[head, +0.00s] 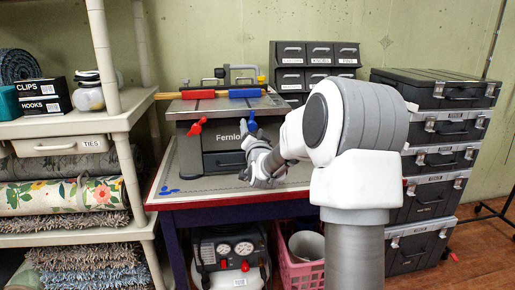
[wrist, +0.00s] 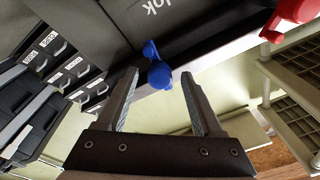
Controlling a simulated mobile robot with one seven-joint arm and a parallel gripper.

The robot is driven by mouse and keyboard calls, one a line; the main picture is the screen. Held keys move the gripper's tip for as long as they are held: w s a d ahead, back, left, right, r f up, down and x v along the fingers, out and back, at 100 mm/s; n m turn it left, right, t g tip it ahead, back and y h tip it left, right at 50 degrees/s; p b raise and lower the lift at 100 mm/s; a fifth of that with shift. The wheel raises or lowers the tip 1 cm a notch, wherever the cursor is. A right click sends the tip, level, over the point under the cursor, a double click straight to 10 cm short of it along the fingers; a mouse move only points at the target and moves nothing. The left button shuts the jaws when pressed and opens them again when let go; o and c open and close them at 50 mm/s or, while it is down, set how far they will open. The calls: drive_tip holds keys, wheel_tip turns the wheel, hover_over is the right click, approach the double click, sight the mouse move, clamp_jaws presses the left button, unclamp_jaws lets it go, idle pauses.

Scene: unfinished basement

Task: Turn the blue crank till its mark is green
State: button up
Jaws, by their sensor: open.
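The blue crank (head: 252,122) is on the front of the grey Fernlok bench unit (head: 222,106), at its right end and partly hidden by my arm. In the wrist view the blue crank (wrist: 159,73) has a round hub and a small knob, and it appears between my fingertips. I cannot tell whether the fingers touch it. I see no green mark on it. My gripper (head: 258,172) is open and empty in front of the unit; its two fingers also show in the wrist view (wrist: 160,84).
A red crank (head: 196,126) is on the same front, to the left. The unit stands on a workbench (head: 235,200). Shelves (head: 75,125) stand at left, stacked grey cases (head: 430,150) at right. Labelled drawers (head: 313,65) are behind. A pink basket (head: 300,268) and a compressor (head: 228,260) are underneath.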

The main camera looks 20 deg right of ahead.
drive_tip(key=p+v, duration=0.2)
drive_tip(key=v, duration=1.3)
drive_tip(key=shift+s, duration=0.2)
drive_tip(key=shift+a, duration=0.1)
drive_tip(key=w+d+n+p, duration=0.1)
drive_tip(key=w+n+p, duration=0.1)
drive_tip(key=w+p, duration=0.3)
drive_tip(key=w+d+r+n+p, duration=0.1)
drive_tip(key=w+d+n+p, duration=0.1)
drive_tip(key=w+p, duration=0.2)
drive_tip(key=w+d+n+g+p, duration=0.1)
drive_tip(key=w+n+p, duration=0.2)
drive_tip(key=w+p, duration=0.2)
drive_tip(key=shift+w+d+r+y+p, duration=0.3)
drive_tip(key=shift+r+p, duration=0.1)
drive_tip(key=shift+p, duration=1.05)
clamp_jaws()
